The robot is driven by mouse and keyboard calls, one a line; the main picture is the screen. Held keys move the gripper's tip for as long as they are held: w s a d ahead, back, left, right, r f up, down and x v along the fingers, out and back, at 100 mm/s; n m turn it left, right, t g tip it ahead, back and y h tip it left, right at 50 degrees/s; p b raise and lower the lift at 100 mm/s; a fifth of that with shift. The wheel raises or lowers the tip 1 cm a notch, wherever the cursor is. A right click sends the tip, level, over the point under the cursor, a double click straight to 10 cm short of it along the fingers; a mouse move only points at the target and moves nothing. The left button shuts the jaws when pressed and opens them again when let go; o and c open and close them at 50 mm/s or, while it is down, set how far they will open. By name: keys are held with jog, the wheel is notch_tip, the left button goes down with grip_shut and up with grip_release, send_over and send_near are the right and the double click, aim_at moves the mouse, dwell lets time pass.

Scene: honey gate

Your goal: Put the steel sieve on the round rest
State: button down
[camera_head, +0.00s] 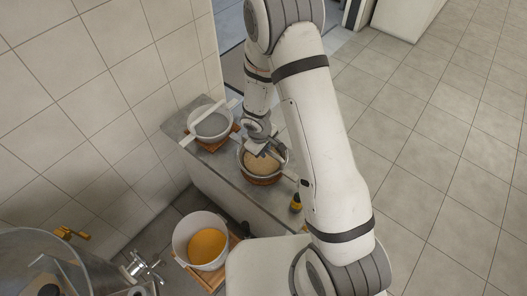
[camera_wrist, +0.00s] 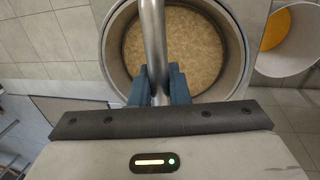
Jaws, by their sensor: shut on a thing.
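The steel sieve (camera_head: 284,163) is a round, deep metal pan with a grainy tan content or bottom, over the narrow bench. My gripper (camera_head: 258,148) is above it. In the wrist view my gripper (camera_wrist: 158,72) is shut on a steel bar that crosses the sieve's mouth, and the sieve's wide rim (camera_wrist: 113,60) shows around it. The sieve looks level. A brown round piece (camera_head: 265,181), perhaps the round rest, shows just under the sieve, mostly hidden by it. I cannot tell whether they touch.
A white pail with a grey mesh sieve and pale bars (camera_head: 211,122) stands on the bench's far end. A white bucket of golden honey (camera_head: 207,246) stands low on a wooden base. A steel tank (camera_head: 50,265) is at lower left. A small yellow-black item (camera_head: 296,203) is near the bench edge.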

jog(key=shift+f, duration=0.25)
jog(key=shift+f, duration=0.2)
jog(key=c, duration=1.4)
grip_release()
jog(key=shift+r, duration=0.2)
notch_tip(320, 180, up, 12)
jog(key=s+a+p, duration=0.1)
jog(key=s+a, duration=0.1)
notch_tip(320, 180, up, 15)
jog(key=m, duration=0.5)
send_over(260, 162)
jog(key=s+d, duration=0.6)
jog(key=d, duration=0.2)
jog(key=s+d+r+m, duration=0.1)
jog(key=s+r, duration=0.2)
jog(key=s, duration=0.1)
jog(key=s+d+r+m+t+y, duration=0.1)
jog(key=s+r, duration=0.2)
jog(key=s, duration=0.1)
jog(key=s+d+r+m, duration=0.1)
jog(key=s+r+m, duration=0.1)
jog(key=s+r, duration=0.1)
jog(key=shift+s+t+y, duration=0.3)
jog(key=shift+s+t, duration=0.1)
jog(key=shift+s, duration=0.4)
